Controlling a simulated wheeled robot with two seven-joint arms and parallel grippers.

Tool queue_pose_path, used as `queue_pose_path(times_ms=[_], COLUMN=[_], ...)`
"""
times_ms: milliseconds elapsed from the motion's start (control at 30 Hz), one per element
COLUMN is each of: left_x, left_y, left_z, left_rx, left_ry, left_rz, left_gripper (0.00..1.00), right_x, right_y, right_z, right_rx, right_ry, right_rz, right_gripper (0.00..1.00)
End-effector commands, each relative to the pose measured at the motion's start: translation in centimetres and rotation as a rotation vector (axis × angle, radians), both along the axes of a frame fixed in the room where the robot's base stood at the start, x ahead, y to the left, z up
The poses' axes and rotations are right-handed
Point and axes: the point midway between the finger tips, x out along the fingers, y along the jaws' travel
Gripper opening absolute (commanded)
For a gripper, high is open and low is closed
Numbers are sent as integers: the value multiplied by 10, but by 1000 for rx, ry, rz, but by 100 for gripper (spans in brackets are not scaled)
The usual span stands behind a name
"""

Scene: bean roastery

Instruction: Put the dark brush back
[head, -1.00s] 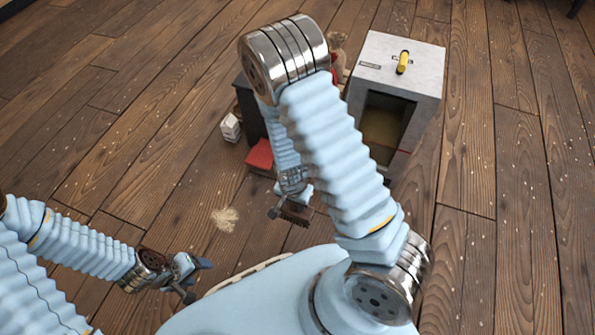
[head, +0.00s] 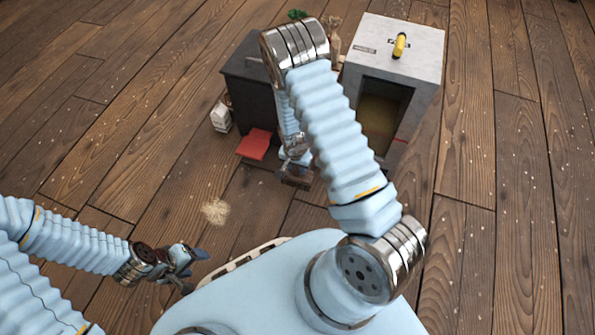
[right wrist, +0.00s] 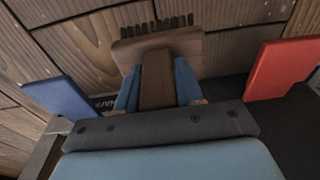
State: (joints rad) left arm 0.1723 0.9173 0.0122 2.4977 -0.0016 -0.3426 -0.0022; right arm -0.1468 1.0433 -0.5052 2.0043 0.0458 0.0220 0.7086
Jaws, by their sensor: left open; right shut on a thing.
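The dark brush (right wrist: 158,46), a brown wooden block and handle with a row of dark bristles, is held in my right gripper (right wrist: 158,92). Its blue fingers are shut on the handle, and the bristles point away from the wrist. In the head view the brush (head: 295,183) is small and partly hidden below my right gripper (head: 298,160), in front of the dark cabinet (head: 258,92). A blue panel (right wrist: 60,97) and a red panel (right wrist: 281,70) flank the gripper in the right wrist view. My left gripper (head: 188,264) is open and empty, low at the left.
A red flap (head: 253,145) shows at the dark cabinet's front. A grey box (head: 400,45) with a yellow handle and open front stands to the right. A small white carton (head: 221,118) is beside the cabinet. A pale heap (head: 214,211) lies on the otherwise open wooden floor.

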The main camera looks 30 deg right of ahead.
Motion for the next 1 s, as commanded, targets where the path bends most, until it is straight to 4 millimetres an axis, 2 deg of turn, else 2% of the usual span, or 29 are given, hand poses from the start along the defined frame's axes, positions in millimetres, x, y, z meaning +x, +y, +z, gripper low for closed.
queue_pose_path(times_ms=[233, 600, 633, 767, 800, 1000], left_x=[0, 1, 1, 1, 1, 1], left_y=[0, 0, 0, 0, 0, 0], left_z=[-12, -14, -14, -13, -13, -13], left_rx=[0, 0, 0, 0, 0, 0], left_ry=[-2, -3, -3, -3, -3, -3], left_rz=[1, 1, 1, 1, 1, 1], left_gripper=[62, 62, 62, 62, 62, 62], right_x=[4, 5, 4, 4, 4, 4], right_y=[-4, -4, -4, -4, -4, -4], right_z=[-37, -42, -41, -40, -40, -40], right_rx=[-1, 0, 0, 0, 0, 0], right_ry=[2, 0, 0, 0, 0, 0], right_rz=[0, 0, -1, 0, 0, 0], right_gripper=[8, 8, 38, 58, 62, 62])
